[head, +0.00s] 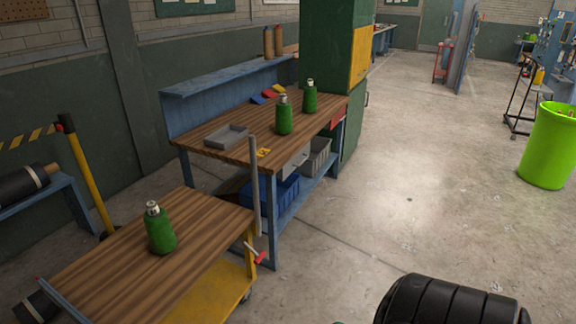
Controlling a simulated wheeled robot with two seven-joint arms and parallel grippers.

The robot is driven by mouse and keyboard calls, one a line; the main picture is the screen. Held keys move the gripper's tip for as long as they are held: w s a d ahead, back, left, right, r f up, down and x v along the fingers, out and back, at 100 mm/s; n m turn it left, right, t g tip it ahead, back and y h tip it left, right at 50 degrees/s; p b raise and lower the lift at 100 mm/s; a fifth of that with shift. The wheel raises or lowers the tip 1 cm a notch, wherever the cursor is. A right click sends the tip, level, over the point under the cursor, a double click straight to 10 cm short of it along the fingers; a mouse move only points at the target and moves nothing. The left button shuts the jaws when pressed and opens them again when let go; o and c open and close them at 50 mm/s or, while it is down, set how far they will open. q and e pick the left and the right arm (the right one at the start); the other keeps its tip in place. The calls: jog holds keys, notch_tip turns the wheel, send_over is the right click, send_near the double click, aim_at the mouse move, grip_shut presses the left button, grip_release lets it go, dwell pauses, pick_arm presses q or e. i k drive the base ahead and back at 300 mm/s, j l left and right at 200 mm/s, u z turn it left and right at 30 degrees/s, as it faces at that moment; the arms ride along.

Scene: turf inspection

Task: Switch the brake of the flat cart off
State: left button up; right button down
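The flat cart (110,268) stands at the lower left, with a brown wooden top and a yellow lower deck. A green bottle with a silvery cap (160,230) stands upright on it. A grey upright bar (256,190) rises at its far right corner. A small lever with a red end (259,258) sticks out low by that corner, near a wheel (246,295); it may be the brake, and I cannot tell its setting. The cart's near left part is cut off by the picture edge.
A workbench (205,137) with two green bottles, a grey tray and bins below stands just behind the cart. A yellow-and-black barrier post (85,178) stands left. A bright green bin (549,146) is at the right. The concrete floor (400,190) between is clear.

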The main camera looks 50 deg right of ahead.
aim_at(260, 257)
jog(key=z, duration=1.4)
